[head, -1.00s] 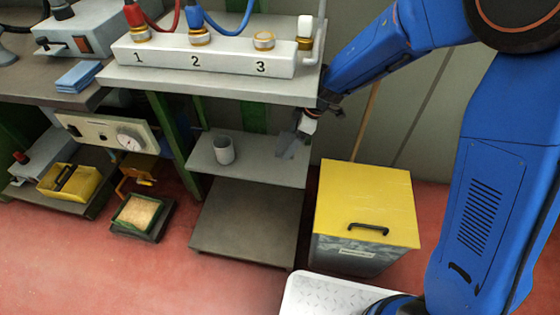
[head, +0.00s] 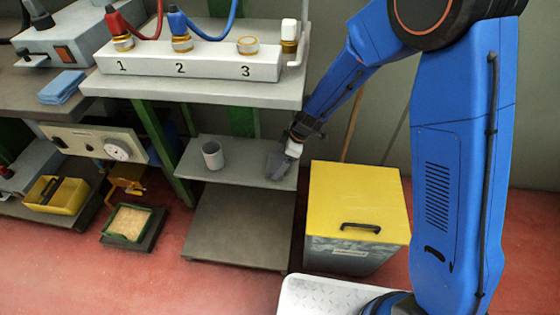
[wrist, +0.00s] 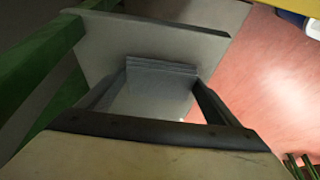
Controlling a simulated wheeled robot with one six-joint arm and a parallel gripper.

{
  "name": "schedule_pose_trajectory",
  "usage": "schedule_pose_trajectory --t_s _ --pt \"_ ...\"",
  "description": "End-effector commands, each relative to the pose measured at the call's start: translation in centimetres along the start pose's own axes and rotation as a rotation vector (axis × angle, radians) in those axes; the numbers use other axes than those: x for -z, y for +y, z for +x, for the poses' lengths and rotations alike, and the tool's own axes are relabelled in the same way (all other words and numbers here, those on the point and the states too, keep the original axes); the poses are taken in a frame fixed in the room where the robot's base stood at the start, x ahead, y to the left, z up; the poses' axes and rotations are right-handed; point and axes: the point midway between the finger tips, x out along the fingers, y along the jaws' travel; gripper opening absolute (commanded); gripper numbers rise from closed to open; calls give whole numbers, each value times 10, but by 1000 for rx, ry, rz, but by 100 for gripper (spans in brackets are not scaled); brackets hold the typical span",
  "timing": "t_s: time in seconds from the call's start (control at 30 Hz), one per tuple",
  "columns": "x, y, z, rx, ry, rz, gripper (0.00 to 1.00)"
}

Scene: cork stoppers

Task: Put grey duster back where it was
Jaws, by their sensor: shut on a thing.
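The grey duster (head: 279,165) is a folded grey cloth. It is over the right end of the middle shelf (head: 235,174), beneath the bench top; I cannot tell whether it touches the shelf. My gripper (head: 285,158) is shut on it, reaching down from the right, close under the bench top's edge. In the wrist view the folded layers of the duster (wrist: 160,68) show between the two dark fingers of my gripper (wrist: 160,92), and a grey shelf surface (wrist: 110,40) lies beyond.
A grey cup (head: 212,155) stands on the middle shelf, left of the duster. A yellow-lidded bin (head: 357,195) stands to the right. The bench top (head: 200,90) overhangs the shelf. The lower shelf (head: 240,230) is bare. A blue cloth (head: 62,87) lies on the left bench.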

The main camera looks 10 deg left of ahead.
Motion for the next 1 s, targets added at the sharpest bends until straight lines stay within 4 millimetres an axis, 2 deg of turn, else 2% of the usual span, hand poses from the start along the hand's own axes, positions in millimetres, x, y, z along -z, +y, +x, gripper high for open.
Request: schedule_pose_trajectory --t_s 0.17,0.2,0.23,0.47,0.63,1.0 --pt "-1 0 3 1 0 2 56" --pt "-1 0 2 0 0 1 95" --pt "-1 0 2 0 0 1 100" --pt "-1 0 2 0 0 0 100" --pt "0 1 -9 -2 1 0 100" --pt "0 1 -72 -3 2 0 100"
